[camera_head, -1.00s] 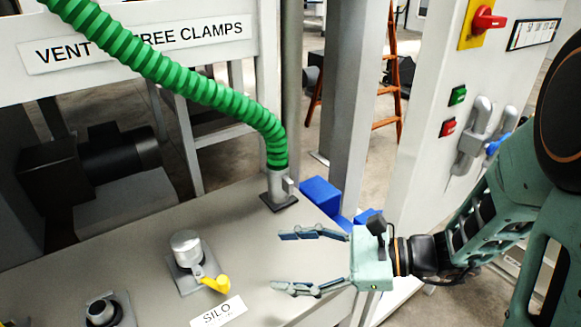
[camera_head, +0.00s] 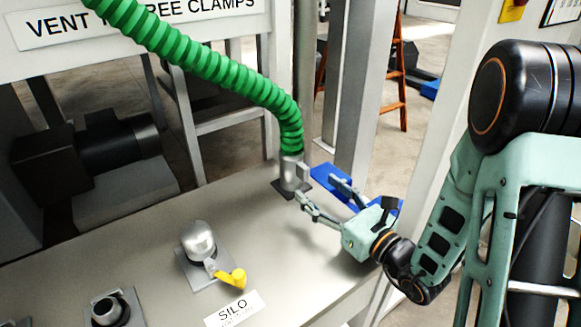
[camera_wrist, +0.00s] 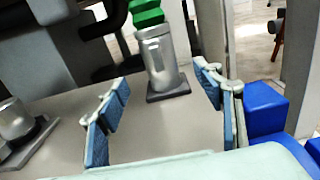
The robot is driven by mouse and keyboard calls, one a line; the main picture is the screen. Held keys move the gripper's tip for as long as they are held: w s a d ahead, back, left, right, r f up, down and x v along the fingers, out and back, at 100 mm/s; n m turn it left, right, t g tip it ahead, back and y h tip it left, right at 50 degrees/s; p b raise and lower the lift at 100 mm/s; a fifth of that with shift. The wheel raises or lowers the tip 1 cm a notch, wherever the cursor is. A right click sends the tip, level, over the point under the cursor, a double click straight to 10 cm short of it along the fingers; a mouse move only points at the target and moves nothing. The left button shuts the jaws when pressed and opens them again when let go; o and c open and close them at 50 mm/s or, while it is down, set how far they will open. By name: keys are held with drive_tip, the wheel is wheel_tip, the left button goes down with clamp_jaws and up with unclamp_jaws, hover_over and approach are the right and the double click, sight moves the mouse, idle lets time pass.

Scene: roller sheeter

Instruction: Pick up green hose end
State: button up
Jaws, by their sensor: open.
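The green ribbed hose (camera_head: 215,68) comes down from the upper left in the head view. Its end is a grey metal cuff (camera_head: 291,172) standing upright on a dark square base on the grey table. My gripper (camera_head: 316,184) is open and empty, just right of and nearer than the cuff, with its fingers pointing towards it. In the wrist view the cuff (camera_wrist: 162,58) stands beyond and between the two open fingers (camera_wrist: 165,112), with a bit of green hose (camera_wrist: 146,14) above it.
A capped silver fitting (camera_head: 199,240) with a yellow lever and the SILO label (camera_head: 235,310) are at the front of the table (camera_head: 130,255). Another open fitting (camera_head: 107,311) is at front left. Blue blocks (camera_wrist: 265,108) lie right of the cuff, close to the right finger. A grey post (camera_head: 357,90) stands behind.

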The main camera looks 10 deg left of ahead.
sight(307, 177)
drive_tip(key=x, duration=0.8)
drive_tip(key=shift+r, duration=0.25)
drive_tip(key=shift+r, duration=0.1)
clamp_jaws()
drive_tip(key=shift+r, duration=0.1)
